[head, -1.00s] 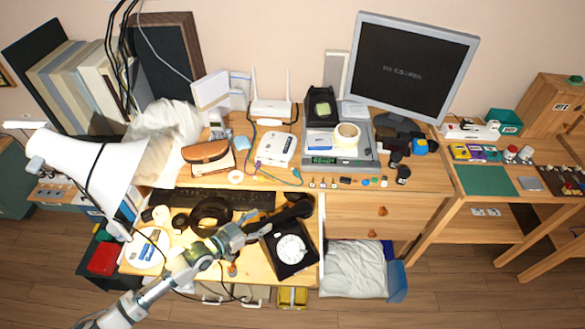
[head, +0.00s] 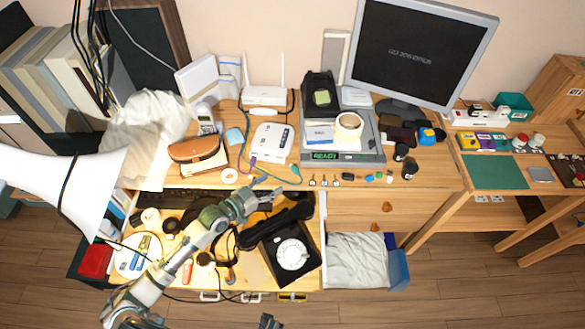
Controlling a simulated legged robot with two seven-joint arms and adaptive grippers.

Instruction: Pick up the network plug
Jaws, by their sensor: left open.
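A white network box (head: 271,143) sits on the desk with thin cables at its front. A teal cable end (head: 295,179), which looks like the network plug, lies near the desk's front edge; its exact shape is too small to tell. My left gripper (head: 269,187) is open and empty, just left of and in front of that cable end, over the desk's front edge, apart from it. A dark tip at the bottom edge (head: 269,321) looks like part of my right gripper; its jaws cannot be made out.
A black dial phone (head: 290,253) stands on the lower shelf below my left gripper, its handset (head: 275,227) beside it. A scale reading READY (head: 345,152) stands to the right. Small parts (head: 335,180) line the desk edge. A brown pouch (head: 198,150) is to the left.

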